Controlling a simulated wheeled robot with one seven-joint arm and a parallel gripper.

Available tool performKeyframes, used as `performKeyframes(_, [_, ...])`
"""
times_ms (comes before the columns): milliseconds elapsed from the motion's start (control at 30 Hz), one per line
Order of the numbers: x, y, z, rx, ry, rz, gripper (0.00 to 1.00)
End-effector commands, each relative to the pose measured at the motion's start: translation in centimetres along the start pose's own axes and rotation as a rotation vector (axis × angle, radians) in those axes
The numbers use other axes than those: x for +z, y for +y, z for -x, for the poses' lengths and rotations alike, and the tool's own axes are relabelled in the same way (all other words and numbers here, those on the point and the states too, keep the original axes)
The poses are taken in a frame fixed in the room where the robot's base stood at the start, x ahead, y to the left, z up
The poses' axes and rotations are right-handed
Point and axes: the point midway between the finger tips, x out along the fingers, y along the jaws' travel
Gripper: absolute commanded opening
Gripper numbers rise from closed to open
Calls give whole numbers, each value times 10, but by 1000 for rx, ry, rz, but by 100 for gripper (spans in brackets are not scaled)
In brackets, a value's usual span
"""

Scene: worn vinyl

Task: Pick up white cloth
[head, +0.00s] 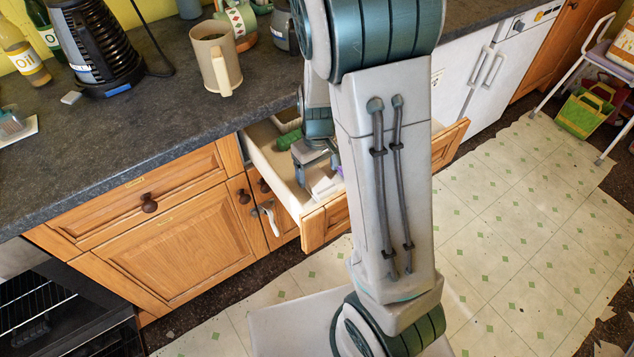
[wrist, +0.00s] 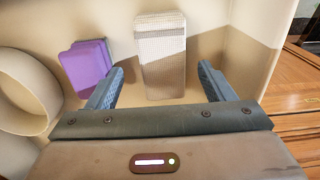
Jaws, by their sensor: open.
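The white cloth (wrist: 164,65) is a folded, pale block with a fine woven texture. It lies in the open drawer (head: 312,228). In the wrist view my gripper (wrist: 161,68) is open, with one blue finger on each side of the cloth's near part. I cannot tell whether the fingers touch it. In the head view my gripper (head: 318,172) is down inside the drawer, and a white piece that looks like the cloth (head: 323,187) shows beside it. My arm hides much of the drawer.
A purple folded item (wrist: 87,66) lies left of the cloth, close to the left finger. A cream round object (wrist: 28,92) is at the far left. A green item (head: 289,140) lies deeper in the drawer. The drawer wall (wrist: 247,60) is right of the right finger. The counter (head: 130,140) overhangs nearby.

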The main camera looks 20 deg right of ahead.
Motion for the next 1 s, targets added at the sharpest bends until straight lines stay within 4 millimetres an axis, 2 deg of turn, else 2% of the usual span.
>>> performKeyframes(33, [1,-2,-10,0,-6,0,75])
performKeyframes(200, [0,-3,-33,0,-4,-1,75])
performKeyframes(533, [0,-3,-38,1,-1,0,75])
performKeyframes(700, [0,-3,-38,1,-1,0,28])
performKeyframes(1000, [0,-3,-37,1,0,0,27])
